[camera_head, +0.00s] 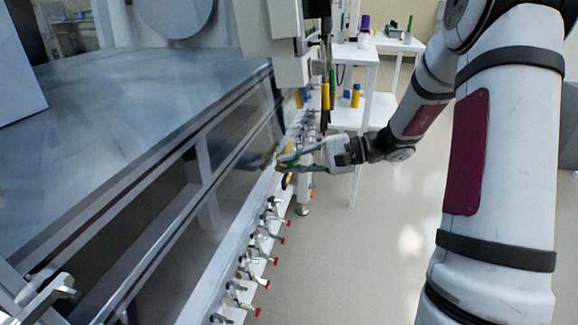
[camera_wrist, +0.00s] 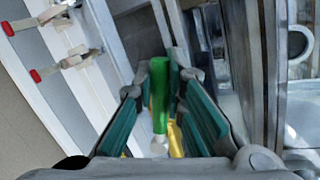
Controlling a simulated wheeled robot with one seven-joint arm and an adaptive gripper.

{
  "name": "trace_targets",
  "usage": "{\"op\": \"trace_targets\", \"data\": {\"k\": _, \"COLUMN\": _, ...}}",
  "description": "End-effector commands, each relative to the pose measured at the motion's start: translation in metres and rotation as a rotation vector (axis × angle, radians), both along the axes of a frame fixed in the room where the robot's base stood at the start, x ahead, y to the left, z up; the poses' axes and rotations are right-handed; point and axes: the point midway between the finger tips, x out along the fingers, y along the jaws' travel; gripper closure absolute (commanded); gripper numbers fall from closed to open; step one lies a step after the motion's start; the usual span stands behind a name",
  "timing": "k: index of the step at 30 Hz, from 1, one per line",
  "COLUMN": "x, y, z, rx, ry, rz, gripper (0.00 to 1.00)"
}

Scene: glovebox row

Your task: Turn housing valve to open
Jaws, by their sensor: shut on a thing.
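My gripper (camera_head: 284,161) reaches left from my arm to the front edge of the long glovebox housing in the head view. In the wrist view my gripper (camera_wrist: 164,85) has its two teal-padded fingers on either side of a green valve handle (camera_wrist: 160,98). The gripper is shut on this handle, which points along the fingers. A pale fitting and a yellow part (camera_wrist: 176,140) show below the handle. In the head view the fingers largely hide the held handle. The valve's body and its exact turn angle cannot be made out.
Several small red-tipped valves (camera_head: 272,259) line the housing's lower edge nearer me; two red-tipped levers (camera_wrist: 70,61) show in the wrist view. Yellow and green handles (camera_head: 326,96) hang beyond my gripper. A white shelf table (camera_head: 356,52) with bottles stands behind.

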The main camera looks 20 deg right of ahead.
Motion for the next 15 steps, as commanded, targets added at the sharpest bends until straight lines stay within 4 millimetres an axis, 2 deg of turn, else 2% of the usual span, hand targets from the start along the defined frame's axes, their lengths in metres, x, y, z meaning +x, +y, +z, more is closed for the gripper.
{"op": "trace_targets", "data": {"k": 15, "x": -0.0015, "y": -0.0047, "z": -0.0058, "rx": -0.047, "ry": -0.056, "rz": 0.003, "gripper": 1.0}}
